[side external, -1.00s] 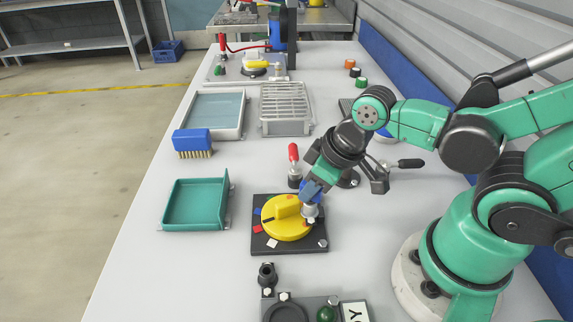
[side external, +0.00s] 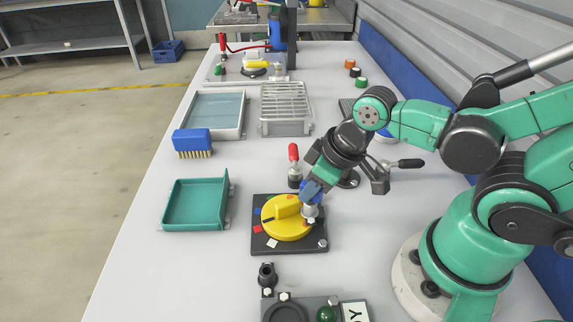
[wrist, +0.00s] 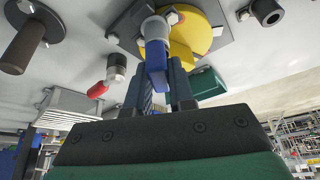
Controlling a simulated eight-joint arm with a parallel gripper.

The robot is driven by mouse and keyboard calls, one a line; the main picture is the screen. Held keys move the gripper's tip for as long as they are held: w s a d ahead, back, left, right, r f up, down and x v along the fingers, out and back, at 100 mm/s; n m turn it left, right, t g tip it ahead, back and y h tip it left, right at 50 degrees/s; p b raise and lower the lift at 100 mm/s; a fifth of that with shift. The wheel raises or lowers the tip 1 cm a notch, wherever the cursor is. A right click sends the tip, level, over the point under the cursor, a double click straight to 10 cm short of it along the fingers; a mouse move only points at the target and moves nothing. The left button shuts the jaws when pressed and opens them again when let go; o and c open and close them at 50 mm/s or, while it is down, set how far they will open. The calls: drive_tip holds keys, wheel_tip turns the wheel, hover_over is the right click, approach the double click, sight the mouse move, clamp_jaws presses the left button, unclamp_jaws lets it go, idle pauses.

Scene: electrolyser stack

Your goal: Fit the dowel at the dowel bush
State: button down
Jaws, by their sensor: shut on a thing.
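My gripper (side external: 311,190) is low over the right side of the yellow dial (side external: 287,220), which sits on a dark square plate (side external: 262,246). In the wrist view my gripper (wrist: 163,88) is shut on a piece with a blue end (wrist: 156,62) and a pale metal part (wrist: 155,28), seemingly the dowel. Its pale part also shows below my jaws in the side view (side external: 311,211), beside the dial. Whether its far end touches the plate or sits in a hole is hidden. A black flanged, hollow fitting (side external: 267,273) stands in front of the plate; I cannot tell which part is the dowel bush.
A red-handled clamp (side external: 294,155) stands close behind my gripper. A green tray (side external: 193,224) lies left of the plate. A blue brush (side external: 192,139) and a wire rack (side external: 286,103) are farther back. A grey fixture (side external: 305,301) is at the front.

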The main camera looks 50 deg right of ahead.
idle(0.4)
drive_tip(key=c, duration=0.7)
unclamp_jaws()
drive_tip(key=shift+v, duration=2.75)
drive_tip(key=w+d+m+t, duration=0.1)
drive_tip(key=w, duration=0.1)
drive_tip(key=w+d+r+m+t, duration=0.1)
drive_tip(key=w+d+r+m+h, duration=0.1)
drive_tip(key=w, duration=0.1)
drive_tip(key=shift+w+t, duration=0.35)
drive_tip(key=shift+t, duration=0.05)
